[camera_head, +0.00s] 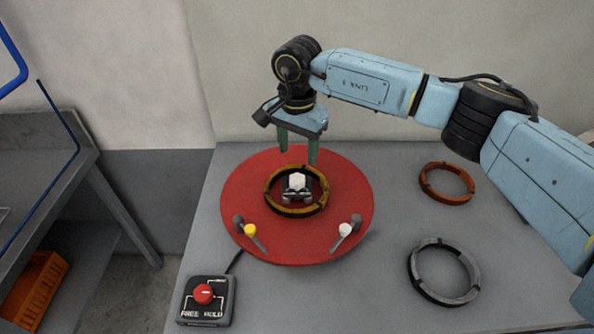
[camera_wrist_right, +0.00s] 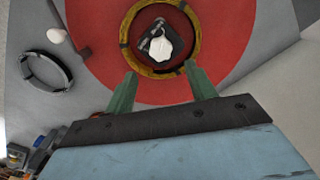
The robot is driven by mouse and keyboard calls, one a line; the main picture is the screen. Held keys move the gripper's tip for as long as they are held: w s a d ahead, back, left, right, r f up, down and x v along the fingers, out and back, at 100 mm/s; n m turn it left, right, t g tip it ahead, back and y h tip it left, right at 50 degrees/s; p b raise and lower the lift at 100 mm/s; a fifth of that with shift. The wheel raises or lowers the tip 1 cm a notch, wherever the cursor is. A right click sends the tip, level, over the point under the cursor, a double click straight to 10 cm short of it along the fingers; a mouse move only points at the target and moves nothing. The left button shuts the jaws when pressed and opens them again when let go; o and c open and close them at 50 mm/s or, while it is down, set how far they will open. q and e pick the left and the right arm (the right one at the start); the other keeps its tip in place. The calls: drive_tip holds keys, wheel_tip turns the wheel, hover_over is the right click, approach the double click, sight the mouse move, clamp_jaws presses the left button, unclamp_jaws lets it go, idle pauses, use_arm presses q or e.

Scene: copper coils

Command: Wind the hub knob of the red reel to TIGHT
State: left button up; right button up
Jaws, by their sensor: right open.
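The red reel (camera_head: 240,195) is a flat red disc on the grey table, also seen in the wrist view (camera_wrist_right: 95,60). At its middle is the white hub knob (camera_head: 297,182), set on a dark metal mount; it shows in the wrist view too (camera_wrist_right: 160,46). A yellow-brown coil (camera_head: 323,187) lies around the hub without covering it. My right gripper (camera_head: 298,155) points down over the far part of the reel, open and empty. In the wrist view its green fingertips (camera_wrist_right: 160,72) are apart, short of the knob. I cannot read any TIGHT mark. My left gripper is not in view.
Two levers, yellow-tipped (camera_head: 250,230) and white-tipped (camera_head: 345,229), stand at the reel's near edge. A switch box (camera_head: 205,300) with a red knob sits front left. A copper coil (camera_head: 447,184) and a grey coil (camera_head: 443,272) lie at right. An orange crate (camera_head: 33,287) is low at left.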

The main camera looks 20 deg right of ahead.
sight(297, 178)
wheel_tip(297, 178, down, 8)
drive_tip(key=shift+c, duration=0.4)
drive_tip(key=c, duration=0.9)
